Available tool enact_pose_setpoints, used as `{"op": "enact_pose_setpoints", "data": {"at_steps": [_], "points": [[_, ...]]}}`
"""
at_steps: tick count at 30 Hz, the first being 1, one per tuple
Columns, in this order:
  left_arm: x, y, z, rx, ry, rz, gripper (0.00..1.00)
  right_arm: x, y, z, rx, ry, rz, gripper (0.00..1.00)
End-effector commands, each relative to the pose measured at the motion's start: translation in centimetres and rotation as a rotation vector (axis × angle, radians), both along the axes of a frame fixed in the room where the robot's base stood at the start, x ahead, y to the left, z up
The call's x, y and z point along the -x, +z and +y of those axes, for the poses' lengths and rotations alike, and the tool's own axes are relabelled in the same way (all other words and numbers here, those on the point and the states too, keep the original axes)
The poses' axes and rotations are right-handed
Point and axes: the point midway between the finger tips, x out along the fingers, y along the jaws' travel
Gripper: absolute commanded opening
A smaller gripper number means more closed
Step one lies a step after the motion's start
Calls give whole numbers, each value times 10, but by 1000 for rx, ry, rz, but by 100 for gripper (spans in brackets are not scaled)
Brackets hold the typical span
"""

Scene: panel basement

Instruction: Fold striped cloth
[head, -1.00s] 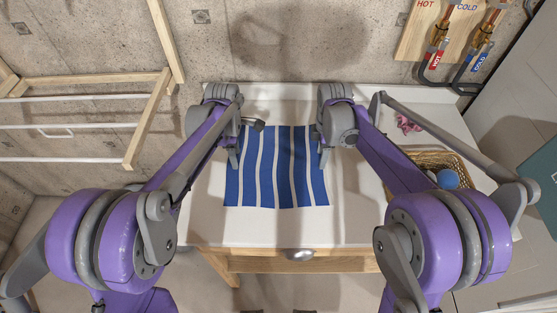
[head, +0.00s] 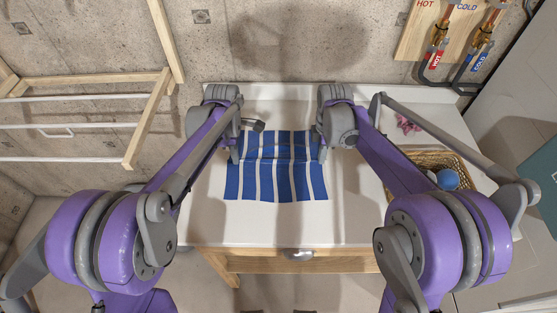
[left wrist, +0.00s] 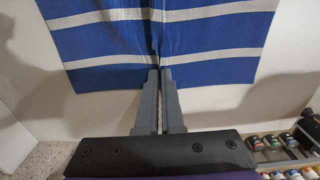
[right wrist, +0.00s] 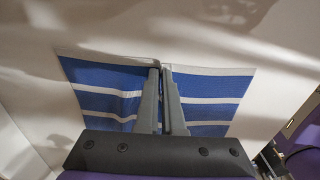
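The blue cloth with white stripes (head: 275,181) lies on the white worktop in the head view, with a crease across its upper half. My left gripper (head: 236,155) is at its left edge. In the left wrist view, the fingers (left wrist: 159,75) are close together and the cloth (left wrist: 210,70) puckers between their tips. My right gripper (head: 322,154) is at its right edge. In the right wrist view, the fingers (right wrist: 160,70) pinch the edge of the cloth (right wrist: 105,76), which dips at the tips. The cloth under the fingers is partly hidden.
A wicker basket (head: 463,183) with a blue ball (head: 448,179) stands on the right of the white worktop (head: 300,228). A pink item (head: 408,124) lies behind it. A wooden drying rack (head: 150,120) is at left. Small jars (left wrist: 272,142) show in the left wrist view. The worktop's front is clear.

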Motion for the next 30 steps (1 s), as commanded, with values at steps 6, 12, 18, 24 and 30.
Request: {"op": "enact_pose_setpoints", "data": {"at_steps": [6,12,18,24,30], "points": [[0,-2,0,0,0,1,0,1,-2,0,0,0,2,0],[0,-1,0,0,0,0,0,0,-1,0,0,0,2,0],[-4,12,0,0,0,-7,0,-3,11,0,0,0,-6,0],[-14,41,0,0,0,-26,0,-14,41,0,0,0,-24,0],[-27,73,0,0,0,-50,0,-27,72,0,1,0,-49,0]]}}
